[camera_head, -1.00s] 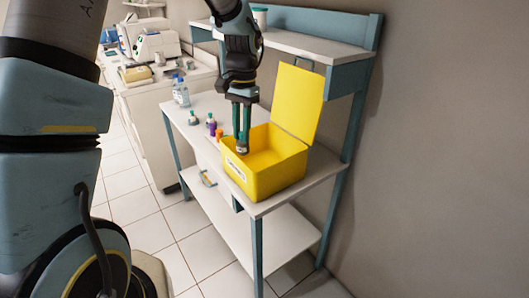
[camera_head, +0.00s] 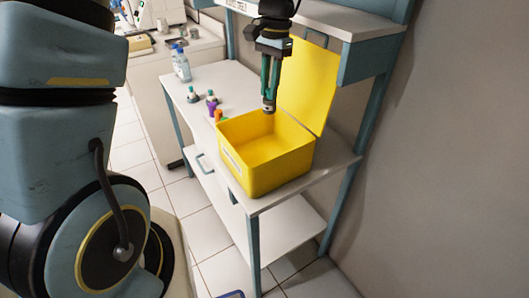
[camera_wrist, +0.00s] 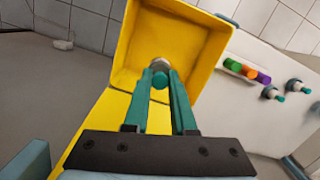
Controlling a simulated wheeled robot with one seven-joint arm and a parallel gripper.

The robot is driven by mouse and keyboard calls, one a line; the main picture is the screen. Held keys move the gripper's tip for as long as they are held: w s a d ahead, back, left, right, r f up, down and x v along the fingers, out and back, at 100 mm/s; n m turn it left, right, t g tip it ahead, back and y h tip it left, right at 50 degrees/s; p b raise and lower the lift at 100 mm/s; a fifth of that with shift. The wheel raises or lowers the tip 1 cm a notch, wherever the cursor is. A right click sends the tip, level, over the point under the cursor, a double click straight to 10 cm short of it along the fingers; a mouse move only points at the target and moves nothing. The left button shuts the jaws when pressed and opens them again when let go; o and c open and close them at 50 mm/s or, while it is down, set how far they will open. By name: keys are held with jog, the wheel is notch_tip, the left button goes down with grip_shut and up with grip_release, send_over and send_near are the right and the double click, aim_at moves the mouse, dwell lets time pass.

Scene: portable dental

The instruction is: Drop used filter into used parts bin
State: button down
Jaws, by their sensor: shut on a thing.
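The used parts bin (camera_head: 266,182) is a yellow box with a pale label on its front and its lid (camera_head: 308,85) standing open at the back. It stands on the white bench top. My gripper (camera_head: 270,98) points down above the bin's opening, near its back. It is shut on a small grey piece, the used filter (camera_head: 268,107), at the fingertips. In the wrist view the filter (camera_wrist: 160,67) shows as a small round grey end between the teal fingers, with the bin's yellow inside (camera_wrist: 172,40) behind it. The fingers partly hide the filter.
A clear bottle (camera_head: 181,66) stands further back. An upper shelf (camera_head: 335,18) overhangs behind, and a grey wall (camera_head: 455,150) is on the right.

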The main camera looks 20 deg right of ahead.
jog(key=shift+f+b, duration=0.85)
jog(key=shift+f, duration=0.65)
jog(key=c, duration=0.7)
grip_release()
jog(key=shift+o, duration=0.2)
jog(key=shift+r, duration=0.15)
notch_tip(320, 180, up, 10)
jog(key=d+b, duration=0.1)
jog(key=b, duration=0.1)
jog(key=shift+w+r, duration=0.25)
